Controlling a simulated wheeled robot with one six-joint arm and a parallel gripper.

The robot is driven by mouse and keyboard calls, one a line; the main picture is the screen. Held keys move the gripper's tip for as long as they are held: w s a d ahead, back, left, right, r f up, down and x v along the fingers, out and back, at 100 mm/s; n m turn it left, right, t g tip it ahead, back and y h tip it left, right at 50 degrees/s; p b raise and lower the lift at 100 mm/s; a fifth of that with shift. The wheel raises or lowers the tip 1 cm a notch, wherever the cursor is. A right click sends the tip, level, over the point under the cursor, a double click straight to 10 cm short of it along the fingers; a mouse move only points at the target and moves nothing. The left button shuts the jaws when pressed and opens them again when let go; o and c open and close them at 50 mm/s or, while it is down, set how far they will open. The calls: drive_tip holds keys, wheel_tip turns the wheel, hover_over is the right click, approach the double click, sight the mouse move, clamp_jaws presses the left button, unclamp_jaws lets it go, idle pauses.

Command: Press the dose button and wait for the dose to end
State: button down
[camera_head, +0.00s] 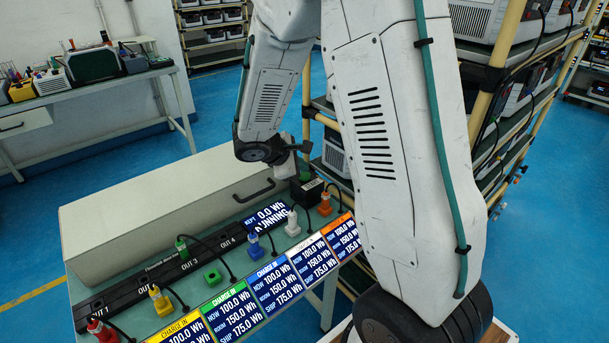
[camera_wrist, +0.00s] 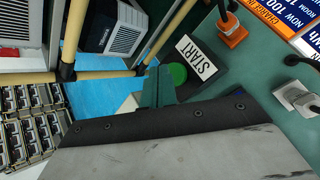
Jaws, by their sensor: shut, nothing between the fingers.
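The green dose button (camera_wrist: 178,73) sits on a dark box beside a white START label (camera_wrist: 197,60) in the wrist view. My gripper (camera_wrist: 157,84) is shut and empty; its teal fingers are right beside the button and overlap its edge in the picture. I cannot tell whether they touch or press it. A display (camera_head: 267,218) on the black strip reads 0.0 Wh and RUNNING.
A long pale cabinet (camera_head: 165,205) with a handle lies behind the black output strip. Coloured plugs and cables, including an orange plug (camera_head: 325,205), and charge screens (camera_head: 235,310) line the bench front. A yellow-posted rack (camera_head: 485,105) stands close on the right. Blue floor is open at left.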

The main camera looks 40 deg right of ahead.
drive_tip(key=shift+r, duration=0.3)
drive_tip(key=shift+r, duration=2.4)
drive_tip(key=s, duration=0.1)
drive_tip(key=s+m+g, duration=0.1)
drive_tip(key=s, duration=0.1)
drive_tip(key=s+a+m+g, duration=0.1)
drive_tip(key=shift+s+f+y, duration=0.3)
drive_tip(key=shift+f+y, duration=0.05)
drive_tip(key=shift+y, duration=0.05)
drive_tip(key=s+a+r+m+y, duration=0.2)
drive_tip(key=s+a+r+m, duration=0.1)
drive_tip(key=s, duration=0.4)
drive_tip(key=s+a+r+m+t+y, duration=0.1)
drive_tip(key=s+a+r+m+y, duration=0.1)
drive_tip(key=s+a+r, duration=0.3)
drive_tip(key=s+a+r+m+t+y, duration=0.1)
drive_tip(key=s+a+r+m+y, duration=0.2)
drive_tip(key=s+a, duration=0.3)
drive_tip(key=s+r+y, duration=0.1)
drive_tip(key=s, duration=0.3)
drive_tip(key=shift+s+a+r+m, duration=0.3)
drive_tip(key=shift+r, duration=0.1)
